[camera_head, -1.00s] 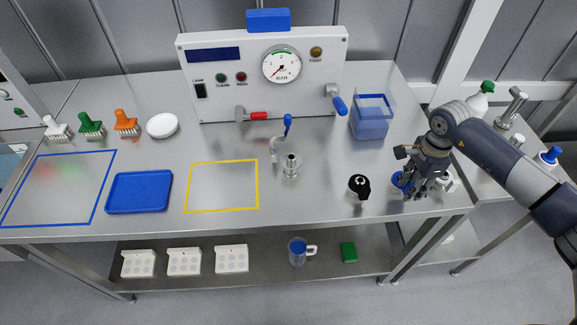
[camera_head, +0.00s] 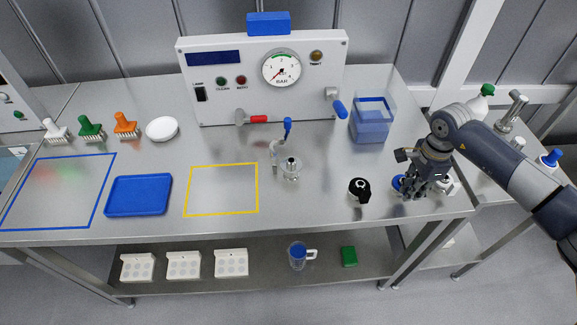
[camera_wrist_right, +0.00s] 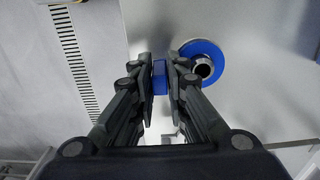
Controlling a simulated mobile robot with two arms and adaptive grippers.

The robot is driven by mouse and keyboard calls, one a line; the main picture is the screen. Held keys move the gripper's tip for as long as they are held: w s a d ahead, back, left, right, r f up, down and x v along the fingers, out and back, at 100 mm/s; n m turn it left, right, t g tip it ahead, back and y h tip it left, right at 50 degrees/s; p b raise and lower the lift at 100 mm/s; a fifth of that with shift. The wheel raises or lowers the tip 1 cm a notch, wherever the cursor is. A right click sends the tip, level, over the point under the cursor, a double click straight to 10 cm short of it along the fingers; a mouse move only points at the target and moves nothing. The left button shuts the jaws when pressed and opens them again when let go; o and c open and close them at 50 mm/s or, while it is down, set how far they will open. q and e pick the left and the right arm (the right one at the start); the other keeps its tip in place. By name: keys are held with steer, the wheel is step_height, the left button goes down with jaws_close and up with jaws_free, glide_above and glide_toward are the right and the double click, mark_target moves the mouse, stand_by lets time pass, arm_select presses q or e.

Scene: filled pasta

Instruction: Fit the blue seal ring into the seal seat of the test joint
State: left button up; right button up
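My right gripper (camera_head: 418,190) is low over the right end of the steel bench. In the right wrist view its fingers (camera_wrist_right: 160,78) are closed on both sides of a small blue piece (camera_wrist_right: 160,84), which looks like the blue seal ring seen edge-on; most of it is hidden. Just right of the fingers is a blue disc (camera_wrist_right: 190,47) with a round metal post in it; its blue also shows beside the gripper in the head view (camera_head: 398,184). The metal test joint (camera_head: 291,168) stands upright mid-bench, apart from the gripper. My left gripper is not in view.
A black-topped item (camera_head: 359,189) stands left of the gripper. A blue-tinted clear container (camera_head: 371,122) stands behind. The gauge panel (camera_head: 262,75) is at the back, with a blue-handled valve (camera_head: 338,104). A blue tray (camera_head: 138,195) and yellow-outlined area (camera_head: 221,189) are left.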

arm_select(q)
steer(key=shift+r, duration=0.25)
arm_select(e)
steer(key=shift+r, duration=0.7)
jaws_close()
stand_by(0.4)
steer(key=shift+r+p, duration=1.6)
steer(key=shift+r, duration=0.9)
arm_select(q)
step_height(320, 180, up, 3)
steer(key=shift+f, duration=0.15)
